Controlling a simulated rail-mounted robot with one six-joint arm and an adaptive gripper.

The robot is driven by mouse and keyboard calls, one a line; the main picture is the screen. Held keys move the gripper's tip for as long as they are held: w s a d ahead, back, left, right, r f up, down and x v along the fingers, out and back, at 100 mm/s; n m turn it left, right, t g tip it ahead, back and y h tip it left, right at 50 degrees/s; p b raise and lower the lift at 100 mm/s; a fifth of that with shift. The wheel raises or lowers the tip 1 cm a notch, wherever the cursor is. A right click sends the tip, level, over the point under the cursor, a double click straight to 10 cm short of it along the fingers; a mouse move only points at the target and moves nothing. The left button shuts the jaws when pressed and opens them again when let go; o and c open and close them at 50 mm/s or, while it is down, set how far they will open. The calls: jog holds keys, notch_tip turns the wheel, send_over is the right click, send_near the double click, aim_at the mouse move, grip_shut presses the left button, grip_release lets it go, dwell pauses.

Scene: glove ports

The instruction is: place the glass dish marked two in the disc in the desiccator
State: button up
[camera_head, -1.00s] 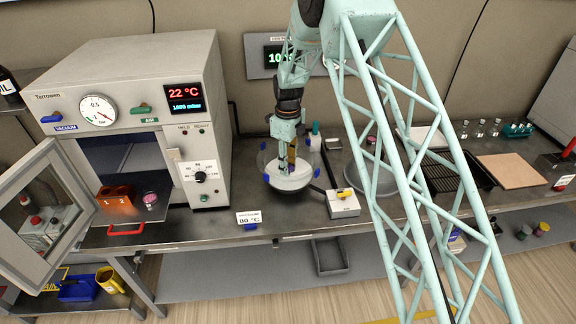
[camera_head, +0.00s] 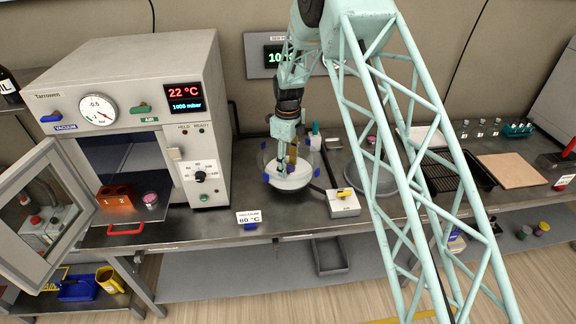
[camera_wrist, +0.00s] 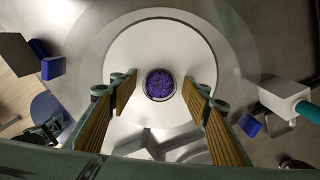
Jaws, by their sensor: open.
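The desiccator (camera_head: 266,166) is an open clear bowl with blue clips, standing on the bench in the head view. A white disc (camera_head: 291,181) lies inside it and also shows in the wrist view (camera_wrist: 130,50). In the head view my gripper (camera_head: 287,164) points down into the bowl.
The oven (camera_head: 140,70) stands open at left. An orange block marked 1 and 2 (camera_head: 116,198) and a dish with pink contents (camera_head: 150,200) are at its opening. A round grey piece (camera_head: 362,178) lies further right.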

aim_at(288, 170)
jog(key=shift+r, duration=0.15)
notch_tip(288, 170, up, 12)
dwell(0.7)
dwell(0.5)
